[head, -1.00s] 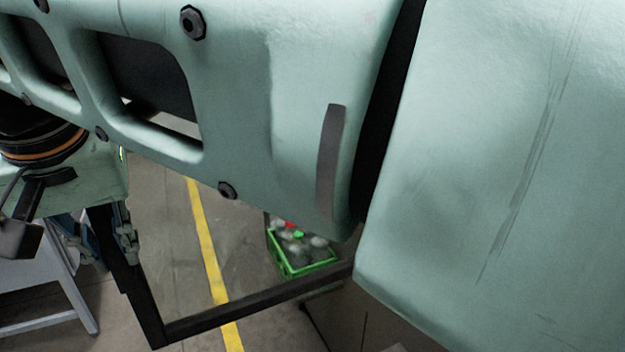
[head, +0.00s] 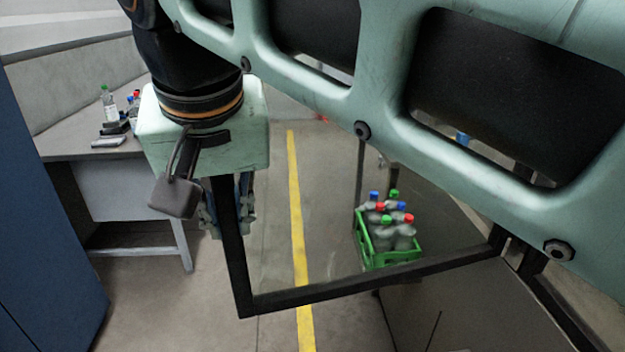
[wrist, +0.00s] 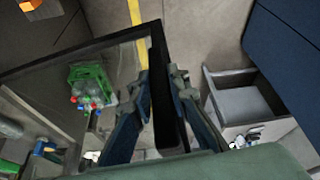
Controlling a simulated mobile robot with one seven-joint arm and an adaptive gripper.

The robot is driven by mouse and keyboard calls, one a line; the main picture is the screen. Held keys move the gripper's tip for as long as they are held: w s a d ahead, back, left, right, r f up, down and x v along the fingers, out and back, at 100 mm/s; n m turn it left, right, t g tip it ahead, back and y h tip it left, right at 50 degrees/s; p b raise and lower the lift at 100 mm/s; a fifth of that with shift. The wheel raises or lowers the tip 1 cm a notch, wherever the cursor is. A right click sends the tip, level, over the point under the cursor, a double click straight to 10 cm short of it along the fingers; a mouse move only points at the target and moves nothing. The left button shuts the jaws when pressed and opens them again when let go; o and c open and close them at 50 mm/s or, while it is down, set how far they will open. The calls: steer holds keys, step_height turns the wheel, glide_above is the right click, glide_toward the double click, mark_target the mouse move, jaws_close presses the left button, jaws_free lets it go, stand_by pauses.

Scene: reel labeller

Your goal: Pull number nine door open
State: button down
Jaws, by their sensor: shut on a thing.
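A clear door with a black frame (head: 370,283) stands swung out from a grey cabinet, its hinge side at the right in the head view. No number shows on it. My gripper (head: 230,205) is at the door's free upright edge, partly hidden behind the frame and my wrist. In the wrist view the two blue fingers of my gripper (wrist: 165,85) lie on either side of the door's black edge bar (wrist: 165,115) and are shut on it. My arm covers the door's upper part in the head view.
A green crate of bottles (head: 395,257) shows through the door pane. A grey table (head: 120,185) with bottles stands at the left, beside a blue cabinet (head: 45,230). A yellow line (head: 298,230) crosses open floor. The grey cabinet (head: 460,315) is at the lower right.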

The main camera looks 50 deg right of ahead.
steer(key=shift+r, duration=0.15)
steer(key=c, duration=2.1)
jaws_free()
steer(key=shift+r, duration=0.1)
